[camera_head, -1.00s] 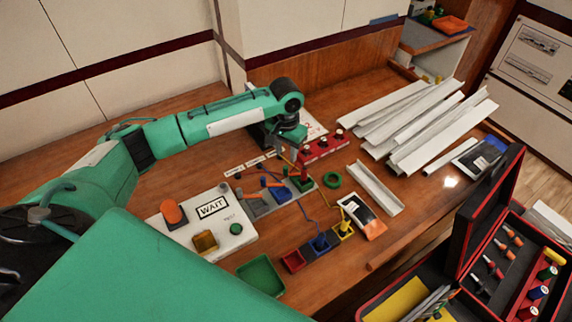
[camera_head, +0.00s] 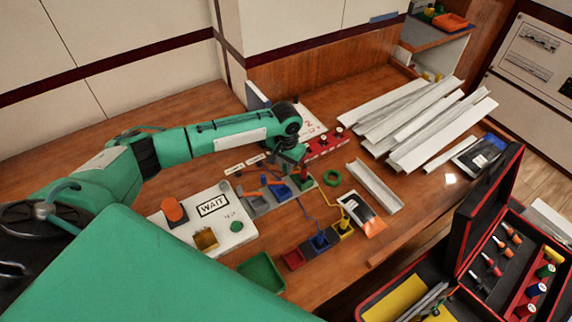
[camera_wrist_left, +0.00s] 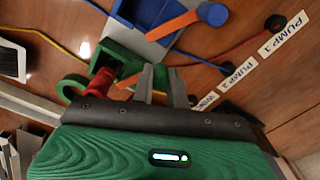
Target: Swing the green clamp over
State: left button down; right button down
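The green clamp (camera_head: 305,183) stands at the right end of the row of clamps on the table. In the left wrist view the green clamp (camera_wrist_left: 118,58) is just left of and beyond my fingertips, with a red part (camera_wrist_left: 102,82) beside it. My left gripper (camera_head: 301,163) is directly above and behind the clamp, partly hiding it in the head view. My right gripper is not in view.
A blue clamp with an orange lever (camera_wrist_left: 187,22) sits beside the green one. A green ring (camera_head: 331,177) lies to its right. Wires run to coloured blocks (camera_head: 320,241) in front. A white WAIT box (camera_head: 225,225) is at left, metal channels (camera_head: 425,125) at right.

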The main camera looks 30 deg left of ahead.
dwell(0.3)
pick_arm(q)
jog(key=m+p, duration=0.2)
jog(key=shift+w+a+r+m, duration=0.2)
jog(key=shift+w+m, duration=0.1)
jog(key=shift+w, duration=0.1)
jog(key=m+p, duration=0.1)
jog(key=m, duration=0.1)
jog(key=w+m+p, duration=0.1)
jog(key=shift+w+f+m, duration=0.1)
jog(key=shift+m, duration=0.3)
jog(key=m, duration=0.2)
jog(key=w+m, duration=0.1)
jog(key=shift+w+d+m+p, duration=0.15)
jog(key=shift+m+p, duration=0.2)
jog(key=shift+m, duration=0.05)
jog(key=shift+w+d+m, duration=0.1)
jog(key=shift+w+m, duration=0.15)
jog(key=shift+m, duration=0.65)
jog(key=c, duration=1.4)
grip_release()
